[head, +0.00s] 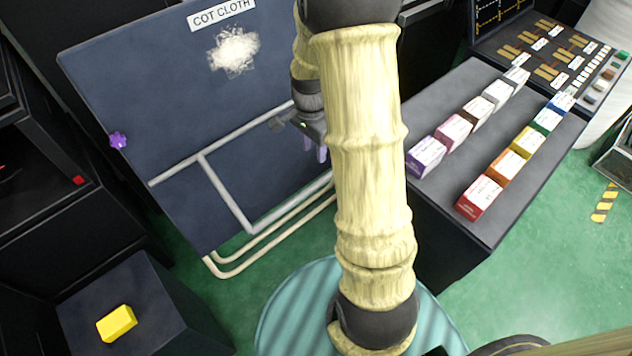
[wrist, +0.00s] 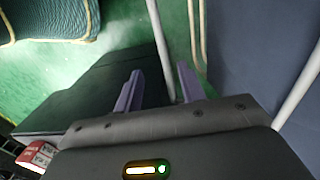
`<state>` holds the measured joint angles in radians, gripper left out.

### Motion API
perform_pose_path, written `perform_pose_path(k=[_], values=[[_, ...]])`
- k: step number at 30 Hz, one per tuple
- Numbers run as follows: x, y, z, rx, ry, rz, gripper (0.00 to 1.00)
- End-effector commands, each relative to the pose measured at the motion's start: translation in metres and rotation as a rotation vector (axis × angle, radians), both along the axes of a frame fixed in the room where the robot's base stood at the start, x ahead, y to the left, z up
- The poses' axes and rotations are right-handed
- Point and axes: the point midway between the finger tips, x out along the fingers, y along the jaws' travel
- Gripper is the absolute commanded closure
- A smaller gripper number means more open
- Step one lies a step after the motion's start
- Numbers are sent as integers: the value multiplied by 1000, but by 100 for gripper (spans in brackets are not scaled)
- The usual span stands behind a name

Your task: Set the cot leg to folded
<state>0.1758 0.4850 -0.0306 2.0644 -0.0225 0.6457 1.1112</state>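The cot (head: 160,90) is a dark blue panel labelled "COT CLOTH", with a white patch near the label. A grey tubular U-shaped leg (head: 227,193) lies against the panel's lower part, joined to a long grey crossbar (head: 237,137). My gripper (head: 316,154), with purple fingers, is near the right side of the leg, partly hidden by my arm. In the wrist view my gripper (wrist: 157,85) is open, and a grey tube (wrist: 160,45) shows in the gap between its fingers. I cannot tell whether the tube is inside the grasp or beyond it.
Cream rails (head: 270,238) run below the panel. A purple knob (head: 118,141) is on its left edge. A yellow block (head: 117,323) sits on a dark box at lower left. A dark bench (head: 447,213) with coloured boxes stands right. Green floor is open at far right.

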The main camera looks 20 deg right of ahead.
Motion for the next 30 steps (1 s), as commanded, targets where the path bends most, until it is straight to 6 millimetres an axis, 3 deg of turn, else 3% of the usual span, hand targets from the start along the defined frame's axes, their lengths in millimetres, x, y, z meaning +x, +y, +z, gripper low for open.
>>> perform_pose_path(k=[1,18,24,30], values=[[-1,0,-14,1,4,0,60],[-7,-2,-114,1,1,-2,60],[-8,-2,-133,0,0,0,60],[-8,-2,-134,0,0,0,60]])
